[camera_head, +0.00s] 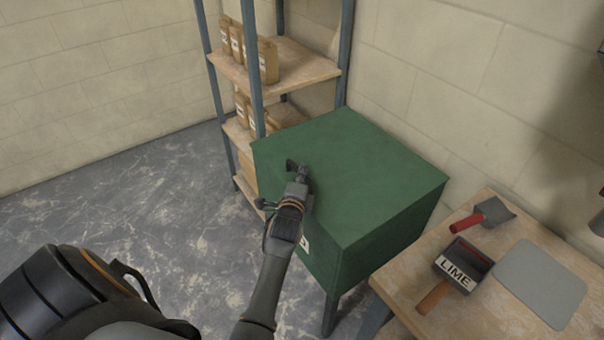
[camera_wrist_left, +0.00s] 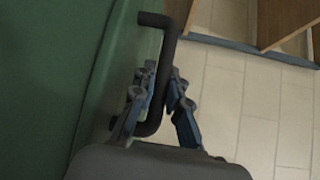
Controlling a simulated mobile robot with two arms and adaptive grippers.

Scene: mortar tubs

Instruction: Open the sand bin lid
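The sand bin (camera_head: 380,245) is a green box on dark legs, with a flat green lid (camera_head: 360,170) that lies closed. Part of a white label with a dark letter (camera_head: 305,243) shows on its front face beside my arm. My left gripper (camera_head: 296,180) is at the bin's front upper edge. In the left wrist view, a dark bent bar handle (camera_wrist_left: 170,40) stands out from the green face. My left gripper (camera_wrist_left: 161,80) has its fingers on both sides of this bar and appears closed on it. My right gripper is not in view.
A shelf rack (camera_head: 285,62) with brown bags stands behind the bin. The floor (camera_head: 130,205) at the left is clear.

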